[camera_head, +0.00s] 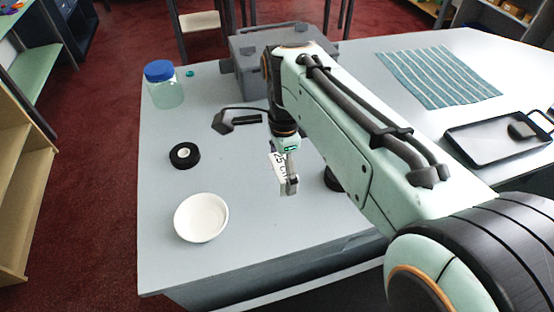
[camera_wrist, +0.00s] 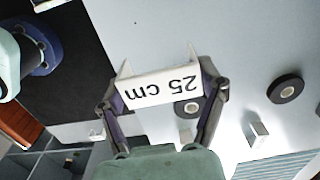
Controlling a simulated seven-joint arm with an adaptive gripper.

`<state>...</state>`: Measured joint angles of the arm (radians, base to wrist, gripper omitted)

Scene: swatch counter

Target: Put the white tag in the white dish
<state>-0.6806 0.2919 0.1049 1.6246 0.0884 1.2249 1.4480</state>
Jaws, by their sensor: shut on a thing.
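The white tag, printed "25 cm", is held between the two fingers of my gripper (camera_head: 290,185). In the wrist view the tag (camera_wrist: 160,88) spans the gap between the fingertips, with its print upside down. In the head view the tag (camera_head: 279,168) shows partly beside the fingers, above the counter. The white dish (camera_head: 201,217) is a round, shallow, empty bowl near the counter's front left. My gripper is to the right of the dish and apart from it. I cannot make out the dish in the wrist view.
A black roll (camera_head: 185,155) lies behind the dish. A blue-lidded jar (camera_head: 163,84) and a grey case (camera_head: 250,68) stand farther back. A dark round thing (camera_head: 333,179) is partly hidden by my arm. A striped cloth (camera_head: 425,75) and black tray (camera_head: 490,140) lie at right.

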